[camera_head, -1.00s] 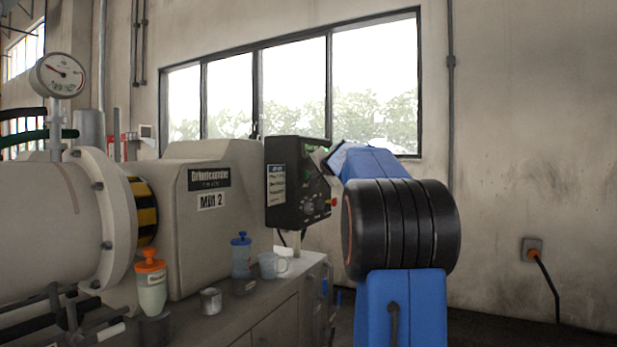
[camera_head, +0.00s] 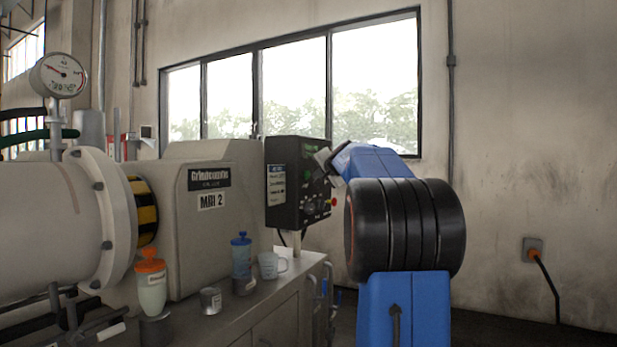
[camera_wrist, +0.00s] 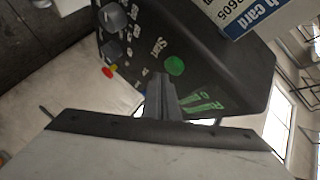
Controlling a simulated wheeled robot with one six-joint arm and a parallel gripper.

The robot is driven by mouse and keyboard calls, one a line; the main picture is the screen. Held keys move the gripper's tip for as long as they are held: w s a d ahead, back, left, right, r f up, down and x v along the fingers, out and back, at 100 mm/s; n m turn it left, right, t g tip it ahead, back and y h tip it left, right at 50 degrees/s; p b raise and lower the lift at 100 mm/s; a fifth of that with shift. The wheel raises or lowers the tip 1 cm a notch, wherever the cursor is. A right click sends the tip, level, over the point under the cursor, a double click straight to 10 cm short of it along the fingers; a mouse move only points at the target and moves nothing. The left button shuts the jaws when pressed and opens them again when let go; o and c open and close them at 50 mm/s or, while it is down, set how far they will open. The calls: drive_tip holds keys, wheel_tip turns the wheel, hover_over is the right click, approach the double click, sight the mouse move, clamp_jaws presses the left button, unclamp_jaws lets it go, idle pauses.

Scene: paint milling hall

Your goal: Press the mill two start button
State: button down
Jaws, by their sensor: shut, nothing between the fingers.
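The black control box (camera_head: 290,185) stands on a post beside the mill housing marked Mill 2 (camera_head: 225,230). In the wrist view its dark panel (camera_wrist: 215,80) carries a round green button (camera_wrist: 174,66) next to the word "Start". My gripper (camera_wrist: 160,84) is shut and empty, its fingertips just below the green button in the picture. I cannot tell whether they touch the panel. In the head view my gripper (camera_head: 324,157) is at the right side of the box, and hides part of its face.
Grey knobs (camera_wrist: 112,17) and a red button (camera_wrist: 108,71) sit on the same panel. A white card (camera_wrist: 240,12) is fixed to the box. Cups and capped bottles, including an orange-capped one (camera_head: 151,285), stand on the bench.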

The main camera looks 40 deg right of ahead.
drive_tip(key=shift+s, duration=0.15)
drive_tip(key=s, duration=0.1)
drive_tip(key=s+d, duration=0.1)
drive_tip(key=s, duration=0.1)
drive_tip(key=s+d, duration=0.1)
drive_tip(key=shift+s, duration=0.2)
idle(0.4)
drive_tip(key=shift+a, duration=0.1)
idle(0.7)
